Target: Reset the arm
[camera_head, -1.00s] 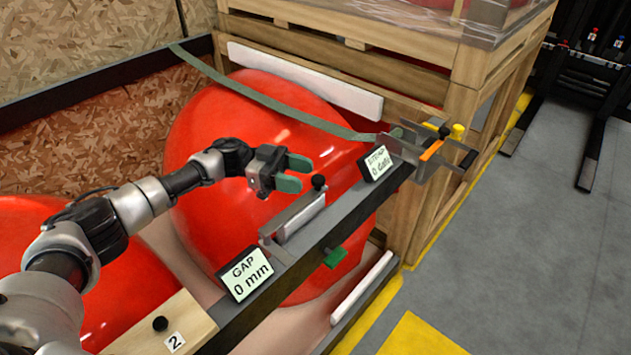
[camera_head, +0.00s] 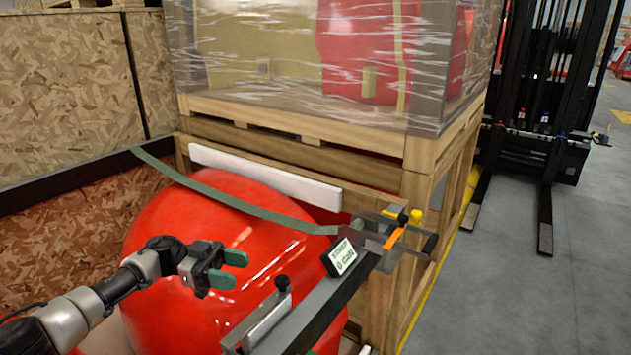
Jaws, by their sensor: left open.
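My left gripper (camera_head: 230,269) is open and empty. Its green-padded fingers point right, in front of the large red nosecone (camera_head: 215,215). My left arm comes in from the lower left. A dark rail (camera_head: 325,300) runs from the bottom up to the right, apart from the gripper. A black-knobbed metal slide (camera_head: 265,318) sits on the rail just right of and below the gripper. A green strap (camera_head: 235,202) crosses over the nosecone to a metal ratchet (camera_head: 388,237) at the rail's far end.
A small display sign (camera_head: 342,258) stands on the rail. Behind is a wooden crate (camera_head: 390,150) with a plastic-wrapped load (camera_head: 320,60) on it. A chipboard wall (camera_head: 65,95) bounds the left. A black forklift (camera_head: 540,90) stands at the right, with open grey floor (camera_head: 530,300) before it.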

